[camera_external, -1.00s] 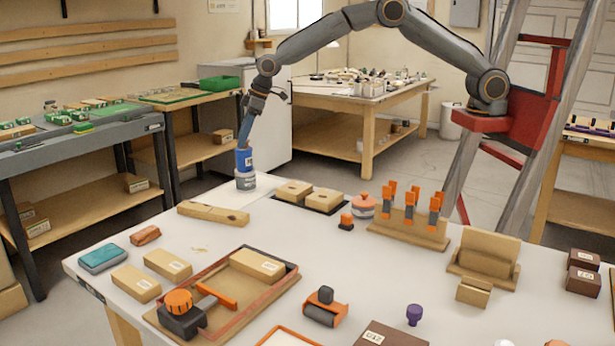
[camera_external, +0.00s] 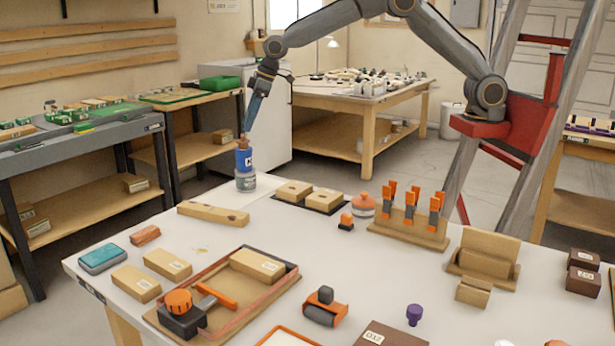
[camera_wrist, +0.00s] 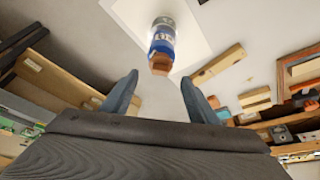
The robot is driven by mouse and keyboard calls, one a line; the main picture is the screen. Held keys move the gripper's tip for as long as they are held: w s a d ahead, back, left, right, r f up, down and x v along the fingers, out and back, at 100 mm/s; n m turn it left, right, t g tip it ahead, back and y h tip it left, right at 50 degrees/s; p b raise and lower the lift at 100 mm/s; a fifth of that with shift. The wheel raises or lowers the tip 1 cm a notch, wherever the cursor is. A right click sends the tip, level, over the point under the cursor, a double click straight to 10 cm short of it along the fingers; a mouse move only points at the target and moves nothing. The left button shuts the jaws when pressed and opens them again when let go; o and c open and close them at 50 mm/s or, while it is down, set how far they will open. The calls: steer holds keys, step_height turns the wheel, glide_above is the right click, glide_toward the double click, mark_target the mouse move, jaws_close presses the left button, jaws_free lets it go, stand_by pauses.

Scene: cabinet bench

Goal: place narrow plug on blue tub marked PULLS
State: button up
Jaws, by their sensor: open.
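A blue tub (camera_external: 244,161) with a pale label and a greyish base stands at the table's far left corner; its lettering is too small to read. It also shows in the wrist view (camera_wrist: 161,44). A small brown piece, which looks like the narrow plug (camera_external: 243,143), sits on top of the tub; it also shows in the wrist view (camera_wrist: 159,65). My gripper (camera_external: 247,127) is open and empty just above the plug, apart from it. In the wrist view the plug lies beyond and between the spread fingers (camera_wrist: 159,80).
A long wooden block (camera_external: 213,213) lies in front of the tub, and two blocks on a dark tray (camera_external: 327,207) lie to its right. An orange-lidded jar (camera_external: 364,205) and a rack of orange clips (camera_external: 410,223) stand further right.

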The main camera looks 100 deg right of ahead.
steer(key=b+v, duration=0.1)
steer(key=v, duration=0.5)
steer(key=s+a+f+g, duration=0.1)
steer(key=s+a+f, duration=0.3)
steer(key=s, duration=1)
steer(key=s+a+f+g, duration=0.1)
steer(key=s+a+f, duration=0.3)
steer(key=s, duration=1.1)
steer(key=s+a+f+g, duration=0.1)
steer(key=s+a+f, duration=0.4)
steer(key=s, duration=1)
steer(key=shift+f+g, duration=0.4)
steer(key=shift+f, duration=0.05)
